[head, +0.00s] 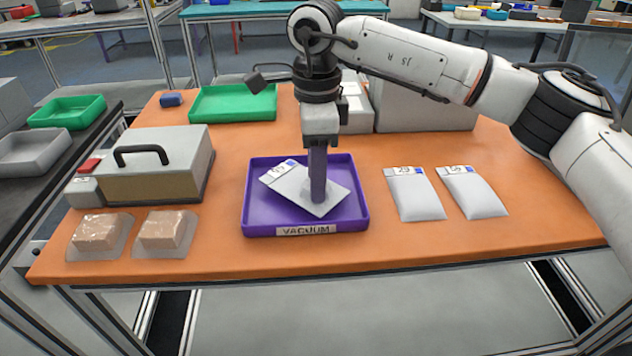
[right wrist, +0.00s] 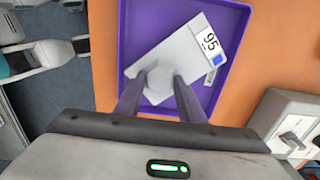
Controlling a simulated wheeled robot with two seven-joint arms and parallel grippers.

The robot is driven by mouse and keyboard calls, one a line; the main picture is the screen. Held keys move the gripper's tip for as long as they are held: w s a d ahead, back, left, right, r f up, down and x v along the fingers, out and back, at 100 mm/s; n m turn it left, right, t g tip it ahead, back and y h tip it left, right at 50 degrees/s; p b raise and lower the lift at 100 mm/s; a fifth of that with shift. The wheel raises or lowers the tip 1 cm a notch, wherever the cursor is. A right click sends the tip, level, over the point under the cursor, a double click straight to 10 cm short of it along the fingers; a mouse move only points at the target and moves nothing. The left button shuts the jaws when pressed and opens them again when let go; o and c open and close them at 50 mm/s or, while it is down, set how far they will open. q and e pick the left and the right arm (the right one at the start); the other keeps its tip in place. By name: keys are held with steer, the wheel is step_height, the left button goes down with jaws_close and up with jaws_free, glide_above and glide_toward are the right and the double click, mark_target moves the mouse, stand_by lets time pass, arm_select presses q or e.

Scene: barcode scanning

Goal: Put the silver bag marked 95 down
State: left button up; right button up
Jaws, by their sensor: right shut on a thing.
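The silver bag marked 95 (head: 337,191) lies at a slant in the purple tray (head: 304,229) labelled VACUUM. In the right wrist view the bag (right wrist: 182,51) shows its 95 label with a blue square, over the floor of the tray (right wrist: 132,30). My right gripper (head: 317,197) points straight down into the tray and is shut on the bag's near part. Its two fingers (right wrist: 160,85) also show in the right wrist view. Whether the bag's underside touches the tray floor everywhere is hard to tell. My left gripper is out of view.
Two more silver bags (head: 414,195) (head: 472,193) lie right of the tray. Two clear packs with tan blocks (head: 99,232) (head: 165,231) lie at the front left. A grey box with a black handle (head: 152,155) stands left of the tray; a green tray (head: 233,103) lies behind.

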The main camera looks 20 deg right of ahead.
steer(key=shift+f, duration=1.05)
steer(key=o, duration=1.1)
steer(key=shift+f, duration=0.1)
step_height(320, 180, up, 12)
steer(key=shift+r, duration=0.2)
